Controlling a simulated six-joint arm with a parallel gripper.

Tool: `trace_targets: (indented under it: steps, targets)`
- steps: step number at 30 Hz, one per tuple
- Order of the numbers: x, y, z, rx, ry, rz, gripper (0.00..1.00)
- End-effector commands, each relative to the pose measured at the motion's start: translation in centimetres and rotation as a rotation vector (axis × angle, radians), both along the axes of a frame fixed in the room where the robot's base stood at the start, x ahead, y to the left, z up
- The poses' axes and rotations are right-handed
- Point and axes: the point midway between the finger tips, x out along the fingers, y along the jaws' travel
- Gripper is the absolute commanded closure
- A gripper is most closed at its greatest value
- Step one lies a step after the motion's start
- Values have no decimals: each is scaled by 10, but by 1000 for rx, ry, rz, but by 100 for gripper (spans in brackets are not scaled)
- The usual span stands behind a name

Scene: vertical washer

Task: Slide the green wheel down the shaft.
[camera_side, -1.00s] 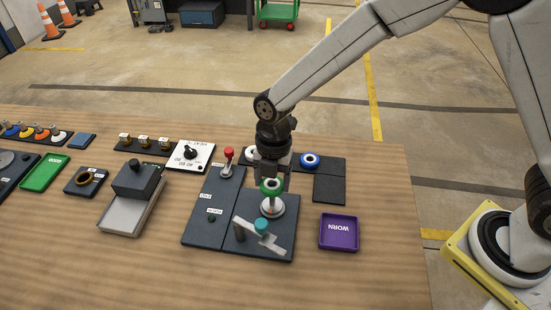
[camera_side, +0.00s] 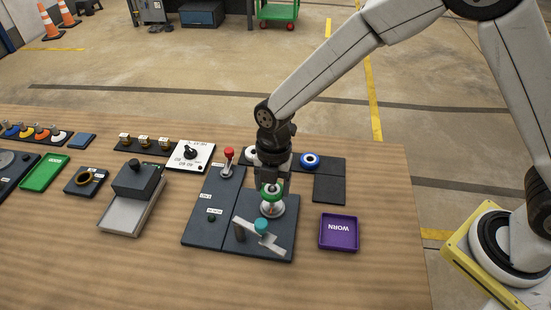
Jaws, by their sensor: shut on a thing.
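The green wheel (camera_side: 271,195) sits over the shaft, just above the pale round base (camera_side: 271,209) on the dark plate. My gripper (camera_side: 270,186) points straight down and is shut on the green wheel from above. The shaft itself is mostly hidden by the wheel and my fingers. Whether the wheel touches the base is too small to tell.
A teal-capped part with a grey lever (camera_side: 262,235) stands just in front of the base. A red-topped lever (camera_side: 228,163) is at left. A blue wheel (camera_side: 310,160) lies on a dark rack behind. A purple tray (camera_side: 339,232) is at right, with bare table around it.

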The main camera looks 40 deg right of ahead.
Motion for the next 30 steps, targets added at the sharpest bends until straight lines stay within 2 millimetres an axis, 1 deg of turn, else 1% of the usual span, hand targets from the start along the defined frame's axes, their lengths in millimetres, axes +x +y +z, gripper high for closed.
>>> trace_targets:
  steps: [30]
  targets:
    - [0, 0, -18, 0, 0, -1, 85]
